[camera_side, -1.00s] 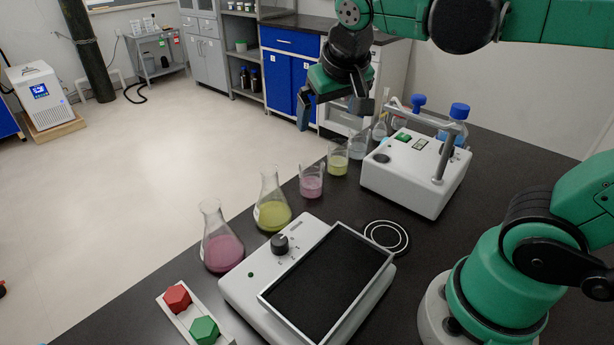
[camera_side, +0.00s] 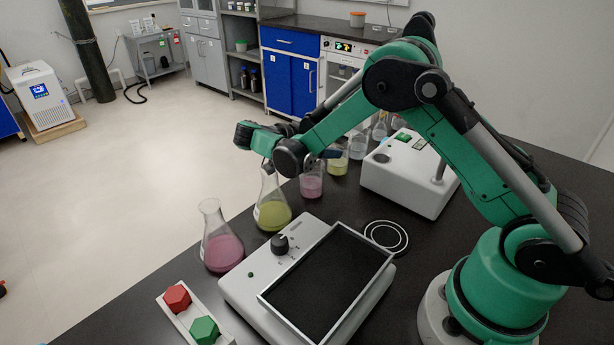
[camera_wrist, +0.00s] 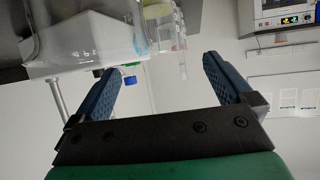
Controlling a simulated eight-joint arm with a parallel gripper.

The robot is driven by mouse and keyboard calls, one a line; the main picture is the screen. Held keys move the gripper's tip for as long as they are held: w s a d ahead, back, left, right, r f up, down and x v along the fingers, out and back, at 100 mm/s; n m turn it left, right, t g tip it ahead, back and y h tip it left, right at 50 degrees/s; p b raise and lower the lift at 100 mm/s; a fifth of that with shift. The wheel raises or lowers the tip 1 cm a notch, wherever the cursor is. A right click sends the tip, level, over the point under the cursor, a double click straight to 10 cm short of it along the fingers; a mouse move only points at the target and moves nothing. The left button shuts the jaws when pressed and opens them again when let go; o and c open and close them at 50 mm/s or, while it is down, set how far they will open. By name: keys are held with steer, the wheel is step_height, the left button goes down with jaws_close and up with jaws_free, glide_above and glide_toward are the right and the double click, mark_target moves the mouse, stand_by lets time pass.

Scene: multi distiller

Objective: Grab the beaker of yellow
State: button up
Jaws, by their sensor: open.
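The beaker of yellow (camera_side: 338,166) stands upright on the black bench in the side view, between a pink beaker and a clear one. Its upper part is partly hidden by my gripper (camera_side: 328,155), which is level and seems to point towards the row of beakers. In the wrist view my gripper (camera_wrist: 160,64) has its two blue fingers wide apart with nothing held between them. A yellow-bottomed glass, likely the beaker of yellow (camera_wrist: 157,11), shows upside down at the top edge, beyond the fingertips. How far away it is I cannot tell.
A pink beaker (camera_side: 312,187) and a conical flask of yellow (camera_side: 272,215) stand close to my wrist. A flask of pink (camera_side: 221,250) stands further left. A white device (camera_side: 405,180) is right of the beakers; a hotplate (camera_side: 250,283) is in front.

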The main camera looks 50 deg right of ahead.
steer(key=x, duration=0.5)
steer(key=shift+s+d+f, duration=0.1)
steer(key=shift+d+f, duration=0.2)
steer(key=c, duration=1.4)
